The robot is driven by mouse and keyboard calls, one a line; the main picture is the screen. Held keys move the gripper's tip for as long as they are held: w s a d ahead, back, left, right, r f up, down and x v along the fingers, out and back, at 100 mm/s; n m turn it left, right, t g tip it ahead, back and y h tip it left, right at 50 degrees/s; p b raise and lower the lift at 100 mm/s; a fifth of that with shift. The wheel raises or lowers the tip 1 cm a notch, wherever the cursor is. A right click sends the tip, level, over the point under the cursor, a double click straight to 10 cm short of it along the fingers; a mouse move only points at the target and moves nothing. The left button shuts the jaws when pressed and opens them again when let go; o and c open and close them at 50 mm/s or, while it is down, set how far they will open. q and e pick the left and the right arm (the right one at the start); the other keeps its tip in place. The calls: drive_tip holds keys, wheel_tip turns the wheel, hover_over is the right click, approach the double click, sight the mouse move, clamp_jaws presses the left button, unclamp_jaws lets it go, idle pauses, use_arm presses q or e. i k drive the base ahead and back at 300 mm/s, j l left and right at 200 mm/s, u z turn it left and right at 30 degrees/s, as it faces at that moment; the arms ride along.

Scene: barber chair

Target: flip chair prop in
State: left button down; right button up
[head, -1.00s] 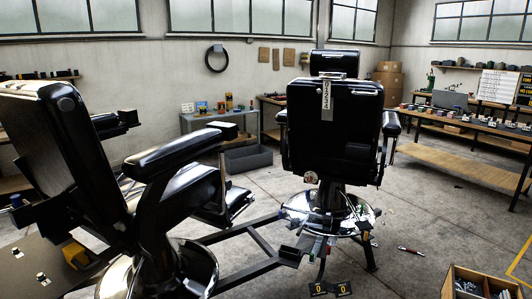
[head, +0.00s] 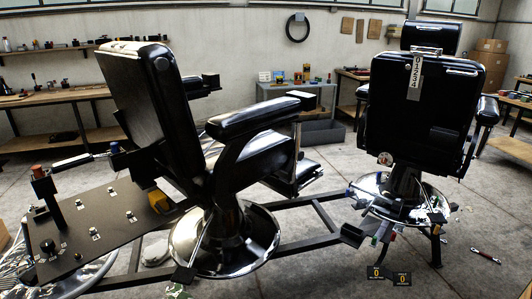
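A black barber chair (head: 148,100) stands at the left, seen from behind and to the side, on a round chrome base (head: 250,243). Its padded armrest (head: 253,117) is level. A second black barber chair (head: 420,108) stands at the right with its back to me. It has a headrest (head: 431,38) on top and a round chrome base (head: 440,205). I cannot tell which part is the chair prop. Neither of my grippers is in view.
A dark panel (head: 75,228) with switches and a red-topped post (head: 40,180) sits at lower left. A black floor frame (head: 318,232) runs between the chairs. A small red-ended tool (head: 485,256) lies on the floor at right. Workbenches line the walls.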

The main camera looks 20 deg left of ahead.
sight(158, 202)
drive_tip(key=u, duration=1.2)
